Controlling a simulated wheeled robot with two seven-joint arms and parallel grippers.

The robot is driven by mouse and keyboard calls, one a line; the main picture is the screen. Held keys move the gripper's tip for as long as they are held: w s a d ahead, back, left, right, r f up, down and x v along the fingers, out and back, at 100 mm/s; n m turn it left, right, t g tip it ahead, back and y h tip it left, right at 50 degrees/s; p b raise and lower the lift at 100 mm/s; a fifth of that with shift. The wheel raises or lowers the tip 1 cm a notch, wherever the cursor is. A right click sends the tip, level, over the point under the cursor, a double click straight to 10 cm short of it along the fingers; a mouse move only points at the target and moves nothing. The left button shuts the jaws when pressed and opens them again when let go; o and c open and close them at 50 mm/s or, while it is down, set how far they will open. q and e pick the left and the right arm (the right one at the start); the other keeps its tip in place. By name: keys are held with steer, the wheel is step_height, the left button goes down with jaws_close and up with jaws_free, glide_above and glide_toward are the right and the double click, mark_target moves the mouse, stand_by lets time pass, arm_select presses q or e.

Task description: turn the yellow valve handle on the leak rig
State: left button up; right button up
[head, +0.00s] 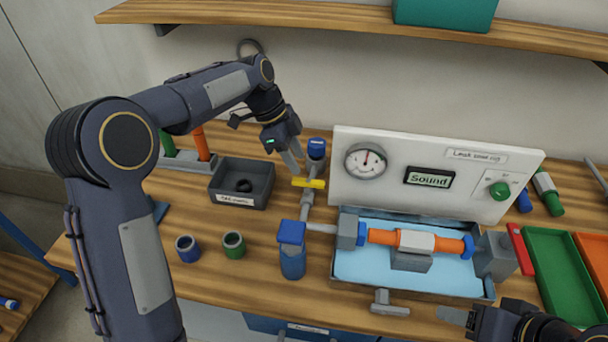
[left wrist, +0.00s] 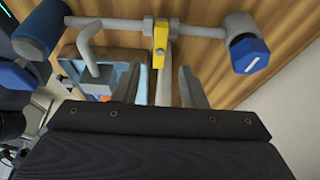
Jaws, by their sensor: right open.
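The yellow valve handle (head: 309,183) sits on the grey pipe at the left of the leak rig, lying crosswise in the head view. It also shows in the left wrist view (left wrist: 160,42). My left gripper (head: 296,162) is just above and behind the handle. Its two fingers are apart in the left wrist view (left wrist: 160,88), with the handle beyond the tips and between them; no contact is visible. The leak rig panel (head: 430,205) has a gauge (head: 366,161) and a display (head: 429,178) reading "Sound". My right gripper (head: 458,318) is open at the lower right, partly cut off.
Blue-capped pipe ends (head: 316,149) and (head: 292,233) flank the handle. An orange pipe (head: 382,237) lies over the blue tray (head: 350,268). A green tray (head: 562,275) is at the right.

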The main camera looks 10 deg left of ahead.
mark_target(308, 181)
arm_select(q)
steer(key=x, duration=0.6)
steer(key=shift+f, duration=0.15)
steer(key=shift+c, duration=0.2)
jaws_close()
